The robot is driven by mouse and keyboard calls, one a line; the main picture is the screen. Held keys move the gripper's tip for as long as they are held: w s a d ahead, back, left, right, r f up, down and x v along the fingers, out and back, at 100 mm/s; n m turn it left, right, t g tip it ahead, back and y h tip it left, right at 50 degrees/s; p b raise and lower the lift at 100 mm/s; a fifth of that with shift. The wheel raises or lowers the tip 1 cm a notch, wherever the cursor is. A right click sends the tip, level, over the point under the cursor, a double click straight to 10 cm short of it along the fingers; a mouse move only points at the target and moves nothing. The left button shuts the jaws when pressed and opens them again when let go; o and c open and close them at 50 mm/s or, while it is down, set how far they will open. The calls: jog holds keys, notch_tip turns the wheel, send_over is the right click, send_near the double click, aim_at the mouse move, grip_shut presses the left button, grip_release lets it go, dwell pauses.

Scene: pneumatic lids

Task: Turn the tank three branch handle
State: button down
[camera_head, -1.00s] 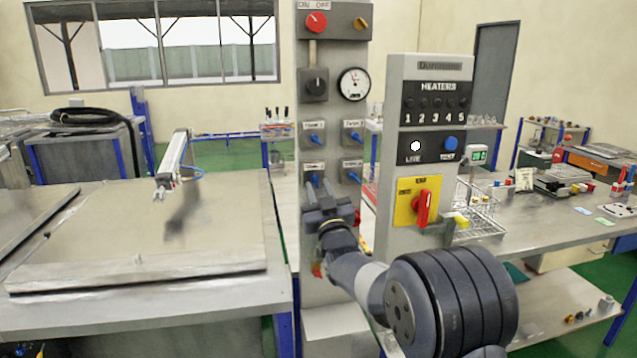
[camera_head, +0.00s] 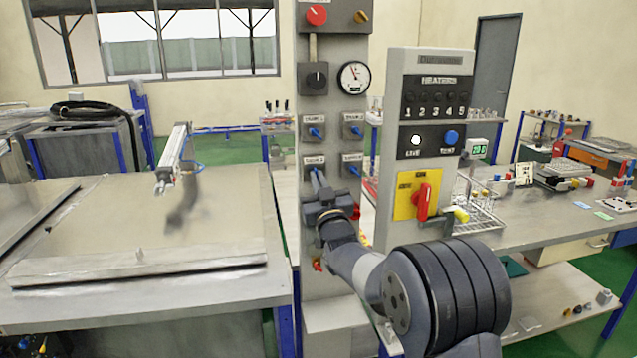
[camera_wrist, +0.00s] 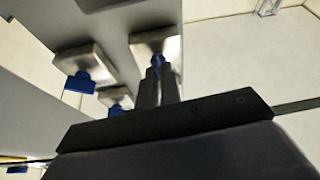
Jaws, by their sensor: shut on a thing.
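The grey valve panel (camera_head: 333,225) carries two rows of two blue handles on pale plates, with labels too blurred to read surely. My gripper (camera_head: 317,178) is at the lower-left plate (camera_head: 313,163), which I take for tank three. Its fingers are shut on the blue branch handle. In the wrist view the gripper (camera_wrist: 158,80) has its narrow fingers together around the blue handle (camera_wrist: 157,61), which is mostly hidden between them. The handle's exact angle is hard to tell.
The other blue handles sit close by: upper left (camera_head: 315,133), upper right (camera_head: 356,131) and lower right (camera_head: 354,170). A heater box (camera_head: 436,75) with a red rotary switch (camera_head: 423,199) stands to the right. A flat lid table (camera_head: 150,225) lies to the left.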

jog(key=shift+f+m+b, duration=0.15)
jog(key=shift+m+b, duration=0.35)
jog(key=shift+b, duration=0.4)
jog(key=shift+s+a+r+m+h+b, duration=0.1)
jog(key=shift+m+h+b, duration=0.9)
jog(key=shift+m, duration=1.25)
jog(key=shift+w+a+r+m+h+b, duration=0.15)
jog(key=shift+m+h+b, duration=0.5)
jog(key=shift+m+h, duration=1.15)
jog(key=shift+s+a+r+m+h+b, duration=0.15)
jog(key=shift+m+h+b, duration=0.65)
jog(key=shift+m, duration=1.85)
jog(key=shift+d+f+m, duration=0.1)
jog(key=shift+m, duration=0.2)
jog(key=c, duration=1.6)
grip_release()
